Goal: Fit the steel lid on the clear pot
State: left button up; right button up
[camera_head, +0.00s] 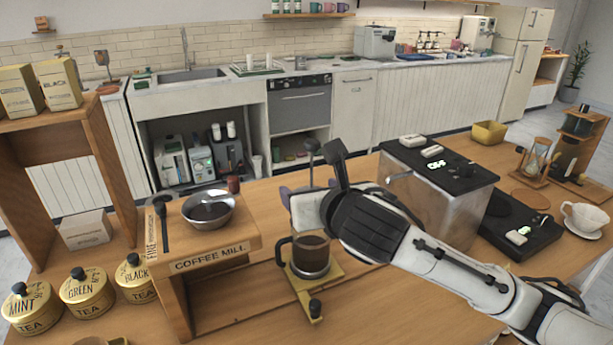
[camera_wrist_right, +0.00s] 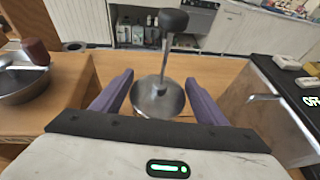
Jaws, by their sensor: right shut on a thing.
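The clear pot (camera_head: 312,258) is a glass press pot with a dark handle on its left, a steel base and dark brown contents. It stands on a small yellow-topped stand (camera_head: 327,292). My right gripper (camera_wrist_right: 159,88) is shut on the steel lid (camera_wrist_right: 158,100), with its purple fingers on either side. The lid's thin rod rises to a black knob (camera_wrist_right: 173,21); the knob also shows in the head view (camera_head: 311,146). In the head view my wrist hides the lid's disc and overlaps the area above the pot, so the gap between them cannot be judged. My left gripper is not in view.
The wooden coffee mill (camera_head: 212,262) with a metal bowl (camera_head: 208,209) stands left of the pot. A steel box machine (camera_head: 440,190) with a black top stands to the right, beside a black scale (camera_head: 520,232). Tea tins (camera_head: 88,291) stand at front left.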

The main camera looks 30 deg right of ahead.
notch_tip(320, 180, down, 3)
jog(key=shift+s+f+b, duration=0.1)
jog(key=shift+b, duration=0.25)
jog(key=shift+f, duration=0.6)
pick_arm(q)
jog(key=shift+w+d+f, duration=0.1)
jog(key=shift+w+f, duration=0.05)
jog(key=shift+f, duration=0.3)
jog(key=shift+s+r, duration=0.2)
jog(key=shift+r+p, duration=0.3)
jog(key=shift+p, duration=0.1)
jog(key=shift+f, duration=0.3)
pick_arm(e)
jog(key=shift+f, duration=0.65)
jog(key=o, duration=0.8)
jog(key=shift+o, duration=0.2)
jog(key=shift+a, duration=0.1)
